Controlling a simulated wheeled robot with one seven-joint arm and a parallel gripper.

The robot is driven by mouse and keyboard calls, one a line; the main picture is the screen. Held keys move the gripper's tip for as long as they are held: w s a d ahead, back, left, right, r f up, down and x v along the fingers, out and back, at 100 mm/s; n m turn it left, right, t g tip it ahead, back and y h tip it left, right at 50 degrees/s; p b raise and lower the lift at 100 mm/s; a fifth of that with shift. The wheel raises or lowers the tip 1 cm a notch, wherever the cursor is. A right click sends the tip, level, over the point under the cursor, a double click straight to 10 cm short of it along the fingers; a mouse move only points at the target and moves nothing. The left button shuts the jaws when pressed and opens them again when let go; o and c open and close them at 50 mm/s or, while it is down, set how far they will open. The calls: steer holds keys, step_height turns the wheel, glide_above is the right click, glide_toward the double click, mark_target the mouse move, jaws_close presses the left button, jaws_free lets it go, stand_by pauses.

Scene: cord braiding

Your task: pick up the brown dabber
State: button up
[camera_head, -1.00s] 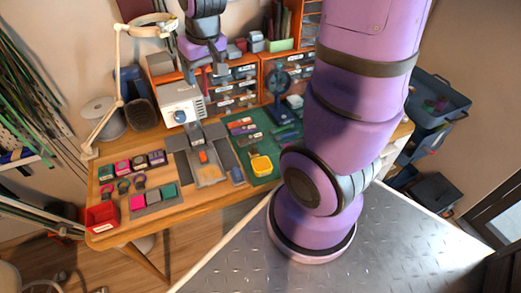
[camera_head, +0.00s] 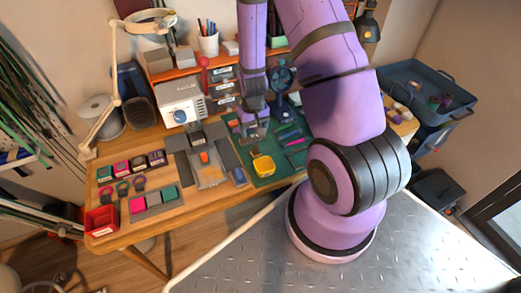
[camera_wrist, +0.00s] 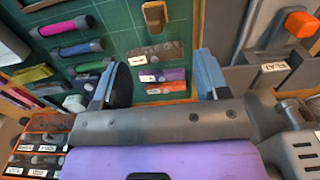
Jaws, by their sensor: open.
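A short upright-looking brown piece with a dark end, which I take for the brown dabber (camera_wrist: 153,12), shows at the top middle of the wrist view.
Flat labelled pieces, one brownish (camera_wrist: 162,50) and one purple (camera_wrist: 172,75), lie between my fingers' lines. Several coloured cylinders (camera_wrist: 75,48) lie to the left. A grey press with an orange block (camera_wrist: 300,22) stands at the right. A dark blue fan (camera_head: 282,75) stands behind.

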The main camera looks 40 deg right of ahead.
mark_target(256, 145)
steer(key=shift+s+d+f, duration=0.2)
steer(key=shift+f, duration=0.5)
steer(key=shift+w+d+f, duration=0.1)
steer(key=shift+f, duration=4.95)
steer(key=c, duration=1.1)
steer(key=shift+r, duration=0.15)
